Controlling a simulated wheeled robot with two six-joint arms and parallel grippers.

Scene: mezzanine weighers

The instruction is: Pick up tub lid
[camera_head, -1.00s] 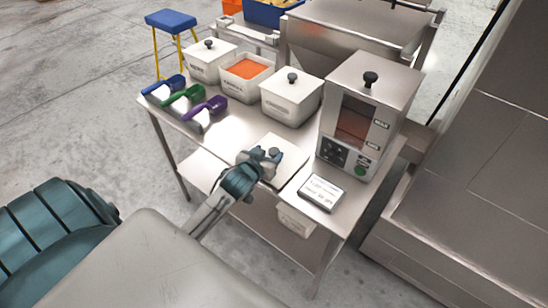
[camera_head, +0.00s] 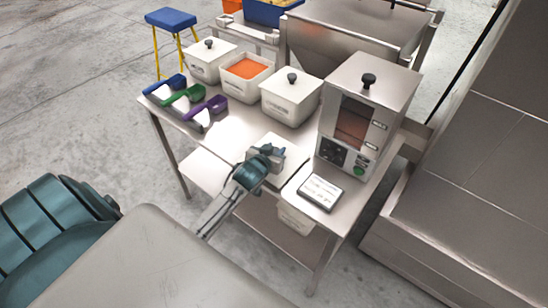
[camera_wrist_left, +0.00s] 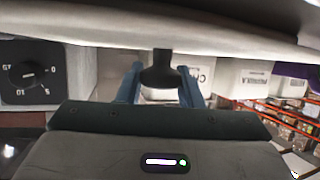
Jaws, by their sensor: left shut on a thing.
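The tub lid (camera_head: 291,153) is a pale, flat square with a dark knob, at the front edge of the steel table in the head view. My left gripper (camera_head: 268,155) is shut on its knob. In the left wrist view the knob (camera_wrist_left: 160,73) stands between the two blue-grey fingers (camera_wrist_left: 162,85), and the lid (camera_wrist_left: 160,40) spans the top of the picture. The gripper and wrist hide part of the lid in the head view. The open tub (camera_head: 228,82) with orange contents stands at the back of the table. My right gripper is not in view.
Lidded tubs (camera_head: 207,66) (camera_head: 288,107) stand either side of the open tub. Blue, green and purple scoops (camera_head: 205,110) lie at the left. A steel weigher (camera_head: 378,95) and a small label board (camera_head: 320,192) are close on the right. Bare table lies behind the lid.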

